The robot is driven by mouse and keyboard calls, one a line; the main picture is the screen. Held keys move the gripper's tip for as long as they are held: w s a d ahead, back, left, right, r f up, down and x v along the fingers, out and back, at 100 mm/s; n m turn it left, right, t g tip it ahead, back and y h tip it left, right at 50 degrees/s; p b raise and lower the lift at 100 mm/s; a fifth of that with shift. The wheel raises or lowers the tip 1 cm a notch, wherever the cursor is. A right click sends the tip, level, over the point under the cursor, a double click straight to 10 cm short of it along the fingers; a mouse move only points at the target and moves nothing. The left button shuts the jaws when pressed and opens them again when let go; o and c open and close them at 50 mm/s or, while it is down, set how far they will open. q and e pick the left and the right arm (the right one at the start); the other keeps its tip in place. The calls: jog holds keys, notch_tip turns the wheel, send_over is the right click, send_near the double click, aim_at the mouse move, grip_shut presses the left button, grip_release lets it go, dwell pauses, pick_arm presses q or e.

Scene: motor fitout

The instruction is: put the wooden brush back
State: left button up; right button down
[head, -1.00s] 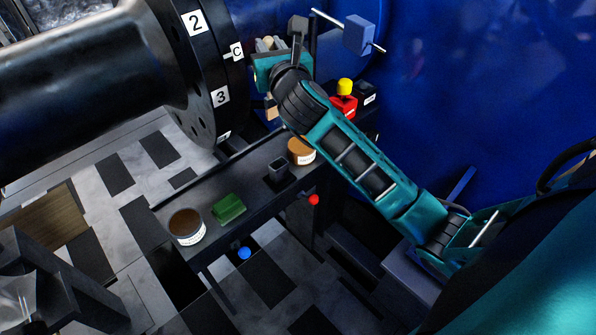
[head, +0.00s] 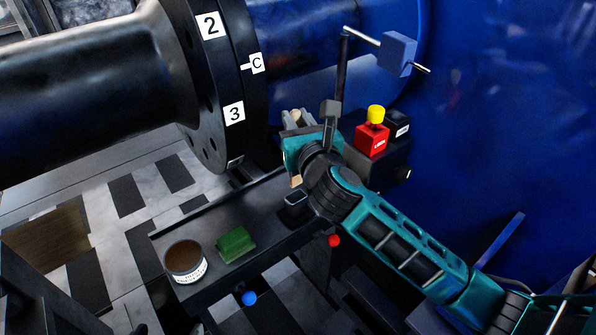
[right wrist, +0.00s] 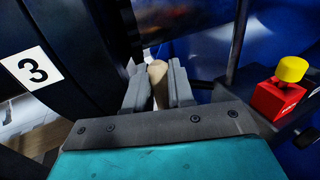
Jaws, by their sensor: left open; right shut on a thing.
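My right gripper (head: 296,120) is shut on the wooden brush (right wrist: 157,72). In the right wrist view, its pale, rounded wooden end stands between the two grey fingers. In the head view, a short pale part of the brush (head: 296,181) shows below the teal gripper body. The rest of it is hidden. The black square holder (head: 294,207) stands on the dark shelf just below and in front of the gripper. The brush appears above it and apart from it. I cannot make out my left gripper in the head view.
On the shelf (head: 213,274) are a brown-topped tin (head: 185,261) and a green block (head: 236,244). A red box with a yellow button (head: 373,138) stands right of the gripper. The big numbered flange (head: 222,85) is close on the left. A blue block on a rod (head: 397,54) is above.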

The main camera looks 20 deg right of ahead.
notch_tip(320, 180, down, 4)
jog(key=shift+r+b, duration=0.1)
jog(key=shift+b, duration=0.4)
notch_tip(320, 180, down, 5)
jog(key=b, duration=0.2)
jog(key=shift+b, duration=0.35)
pick_arm(q)
jog(key=f, duration=0.4)
jog(key=shift+w+a, duration=0.1)
jog(key=shift+w, duration=0.2)
pick_arm(e)
jog(key=shift+f, duration=0.3)
pick_arm(q)
jog(key=shift+f, duration=0.1)
pick_arm(e)
jog(key=shift+f, duration=0.2)
jog(key=c, duration=1)
grip_release()
jog(key=shift+o, duration=0.2)
